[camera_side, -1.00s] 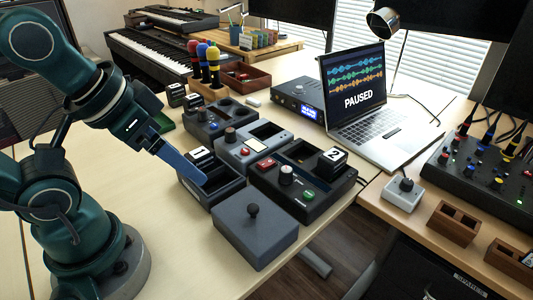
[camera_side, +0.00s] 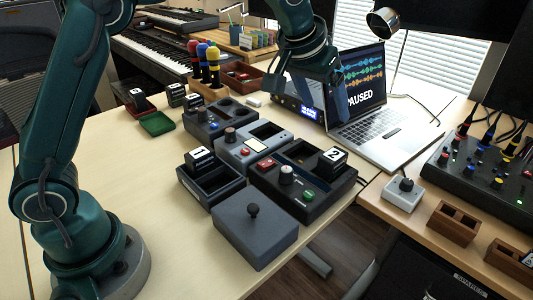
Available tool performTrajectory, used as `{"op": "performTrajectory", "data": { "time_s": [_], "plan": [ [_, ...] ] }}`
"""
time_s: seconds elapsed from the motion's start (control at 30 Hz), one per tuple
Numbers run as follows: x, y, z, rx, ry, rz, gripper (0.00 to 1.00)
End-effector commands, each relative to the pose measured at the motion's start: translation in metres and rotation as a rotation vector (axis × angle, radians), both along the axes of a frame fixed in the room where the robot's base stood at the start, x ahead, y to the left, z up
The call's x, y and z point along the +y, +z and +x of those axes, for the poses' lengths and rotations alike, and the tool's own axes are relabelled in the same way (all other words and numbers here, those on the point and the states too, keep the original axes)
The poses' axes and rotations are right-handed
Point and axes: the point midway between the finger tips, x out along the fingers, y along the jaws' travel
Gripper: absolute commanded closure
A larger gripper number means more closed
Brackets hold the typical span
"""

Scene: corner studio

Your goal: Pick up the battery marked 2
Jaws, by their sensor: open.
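The battery marked 2 (camera_side: 333,158) is a black block with a white top and a black "2". It stands in a slot at the right end of a black device (camera_side: 322,197) with a grey knob and a green button. My gripper (camera_side: 331,112) is above and slightly behind this battery, in front of the laptop. Its blue-grey fingers point down, apart and empty, and do not touch the battery. A similar battery marked 1 (camera_side: 200,158) stands in a dark open box (camera_side: 212,184) to the left.
A grey box with a black knob (camera_side: 254,232) stands in front. A grey device (camera_side: 253,147) and a dark device (camera_side: 217,121) lie behind. More batteries (camera_side: 138,99) stand at the back left. The laptop (camera_side: 385,133) is close behind my gripper.

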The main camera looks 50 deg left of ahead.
Motion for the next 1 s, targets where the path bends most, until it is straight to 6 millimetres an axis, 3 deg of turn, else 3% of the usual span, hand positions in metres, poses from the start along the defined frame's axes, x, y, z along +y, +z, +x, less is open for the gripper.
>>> {"op": "performTrajectory", "data": {
  "time_s": [0.1,0.3,0.7,1.0],
  "plan": [
    [-0.012,-0.035,0.013,0.05,-0.024,0.014,0.18],
    [-0.021,-0.074,0.012,0.123,-0.045,0.03,0.18],
    [-0.023,-0.115,0.027,0.131,-0.049,0.03,0.18],
    [-0.023,-0.123,0.03,0.128,-0.05,0.03,0.18]
  ]
}}
